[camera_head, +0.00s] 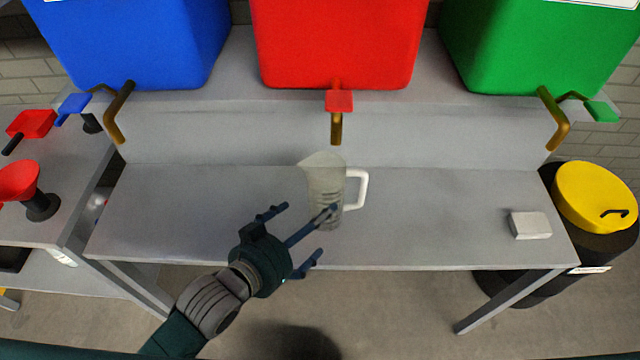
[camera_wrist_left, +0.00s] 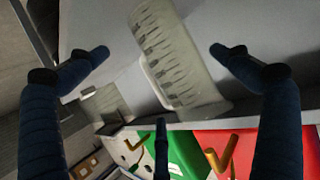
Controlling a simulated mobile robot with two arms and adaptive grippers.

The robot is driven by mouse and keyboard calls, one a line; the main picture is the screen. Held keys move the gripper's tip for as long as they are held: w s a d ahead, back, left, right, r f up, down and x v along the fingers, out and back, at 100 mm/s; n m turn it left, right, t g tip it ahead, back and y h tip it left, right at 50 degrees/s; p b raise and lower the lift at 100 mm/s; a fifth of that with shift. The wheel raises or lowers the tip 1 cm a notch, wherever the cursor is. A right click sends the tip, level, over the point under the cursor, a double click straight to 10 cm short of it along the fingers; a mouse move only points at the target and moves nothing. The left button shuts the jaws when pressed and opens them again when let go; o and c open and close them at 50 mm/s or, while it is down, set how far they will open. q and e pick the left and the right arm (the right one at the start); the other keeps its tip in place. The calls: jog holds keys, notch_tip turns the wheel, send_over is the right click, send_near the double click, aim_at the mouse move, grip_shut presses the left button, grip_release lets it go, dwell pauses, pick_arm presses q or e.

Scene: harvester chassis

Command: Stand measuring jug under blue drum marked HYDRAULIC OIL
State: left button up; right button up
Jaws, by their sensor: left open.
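The translucent measuring jug (camera_head: 325,185) with a white handle on its right stands upright on the grey bench, below the red drum's tap. The blue drum (camera_head: 130,40) is at the upper left; its label is cut off by the picture's top edge. Its brass tap (camera_head: 118,112) hangs over the bench's left part. My left gripper (camera_head: 303,230) is open and empty at the bench's front edge, one finger overlapping the jug in the picture. In the left wrist view the marked jug (camera_wrist_left: 175,55) shows between the spread fingers (camera_wrist_left: 158,50); contact is unclear. My right gripper is not in view.
The red drum (camera_head: 338,45) and green drum (camera_head: 540,45) stand on the upper shelf. A white block (camera_head: 530,225) lies at the bench's right. A yellow-lidded black bin (camera_head: 595,195) stands beyond it. A side table (camera_head: 65,205) holds red funnels. The bench's left part is clear.

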aim_at(330, 203)
pick_arm(q)
jog(key=x, duration=0.4)
jog(key=shift+w, duration=0.15)
jog(key=p+x, duration=0.1)
jog(key=x, duration=0.3)
jog(key=shift+w+d+r+p, duration=0.1)
jog(key=shift+w+r+p, duration=0.2)
jog(key=shift+r+p, duration=0.05)
jog(key=shift+w+d+f, duration=0.25)
jog(key=shift+w, duration=0.15)
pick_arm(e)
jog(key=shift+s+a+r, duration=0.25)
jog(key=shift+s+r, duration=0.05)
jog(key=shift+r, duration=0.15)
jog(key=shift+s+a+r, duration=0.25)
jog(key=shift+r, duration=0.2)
pick_arm(q)
jog(key=shift+s, duration=0.1)
jog(key=c, duration=1.1)
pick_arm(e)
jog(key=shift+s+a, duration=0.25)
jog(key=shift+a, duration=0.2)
